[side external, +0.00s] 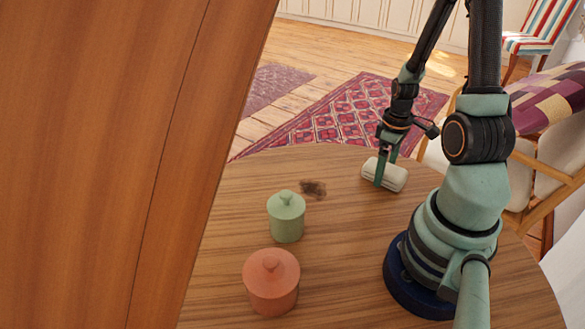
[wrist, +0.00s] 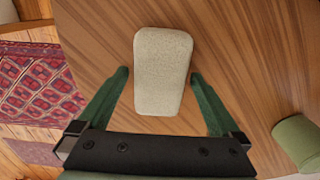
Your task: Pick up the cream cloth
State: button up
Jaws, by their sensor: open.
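The cream cloth (side external: 393,177) is a small, thick, rounded block shape lying on the round wooden table near its far edge. In the wrist view the cloth (wrist: 162,72) lies lengthwise between and ahead of my gripper's two green fingers. My gripper (side external: 385,168) is low over the cloth in the side view, with a finger in front of its left part. In the wrist view my gripper (wrist: 160,80) is open, with a finger on each side of the cloth's near half and visible gaps between.
A green lidded jar (side external: 287,218) and an orange lidded jar (side external: 271,283) stand left on the table (side external: 345,235). A dark stain (side external: 313,188) lies near the green jar. A large wooden panel (side external: 90,150) blocks the left side view. A chair (side external: 545,150) stands beyond the right edge.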

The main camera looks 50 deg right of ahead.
jog(key=shift+f, duration=0.3)
jog(key=c, duration=1.3)
jog(key=shift+r, duration=0.15)
notch_tip(320, 180, up, 20)
jog(key=shift+f, duration=0.1)
